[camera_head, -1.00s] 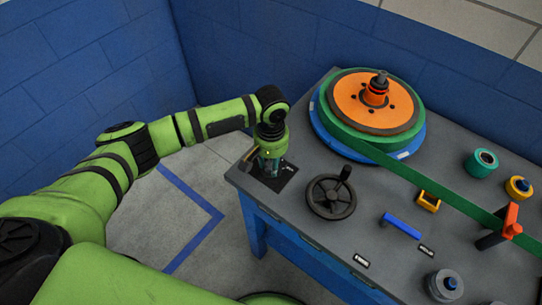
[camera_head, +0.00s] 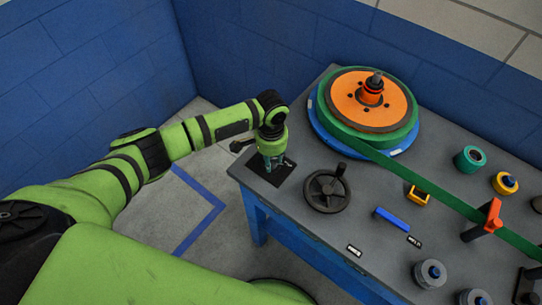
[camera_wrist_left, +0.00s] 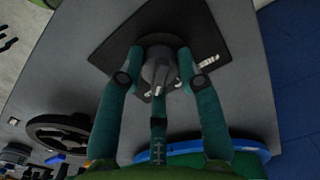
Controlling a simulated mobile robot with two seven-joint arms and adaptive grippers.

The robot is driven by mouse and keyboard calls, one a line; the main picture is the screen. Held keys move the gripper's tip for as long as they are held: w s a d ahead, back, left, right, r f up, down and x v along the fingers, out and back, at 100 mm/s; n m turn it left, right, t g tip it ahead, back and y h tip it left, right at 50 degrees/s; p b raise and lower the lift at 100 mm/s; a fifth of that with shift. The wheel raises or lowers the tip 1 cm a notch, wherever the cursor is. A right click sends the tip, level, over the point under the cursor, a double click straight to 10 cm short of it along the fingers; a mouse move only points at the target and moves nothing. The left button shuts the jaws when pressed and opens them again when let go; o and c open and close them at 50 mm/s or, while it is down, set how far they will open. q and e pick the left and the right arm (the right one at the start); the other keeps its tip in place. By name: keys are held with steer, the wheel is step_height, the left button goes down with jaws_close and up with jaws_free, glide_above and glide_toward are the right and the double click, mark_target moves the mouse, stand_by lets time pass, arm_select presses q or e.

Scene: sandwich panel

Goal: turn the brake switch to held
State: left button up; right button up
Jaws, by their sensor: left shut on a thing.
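The brake switch (camera_wrist_left: 160,70) is a grey knob on a dark square plate (camera_head: 260,178) at the table's near left corner. In the left wrist view its plate (camera_wrist_left: 112,50) carries small white marks, partly hidden by the fingers. My left gripper (camera_head: 272,165) points down over the plate. In the left wrist view its teal fingers (camera_wrist_left: 163,80) are shut around the grey knob. The head view hides the knob behind the gripper, and the label words are too small to read. My right gripper is not in view.
A black handwheel (camera_head: 327,190) stands right of the plate. A large orange and green reel (camera_head: 370,100) sits behind, with a green band running right. A blue bar handle (camera_head: 398,221) and several spools are farther right. Blue walls stand behind.

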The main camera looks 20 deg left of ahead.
mark_target(271, 159)
arm_select(q)
steer(key=shift+s+f, duration=0.1)
stand_by(0.3)
steer(key=o, duration=1.2)
steer(key=shift+c, duration=0.2)
step_height(271, 159, up, 12)
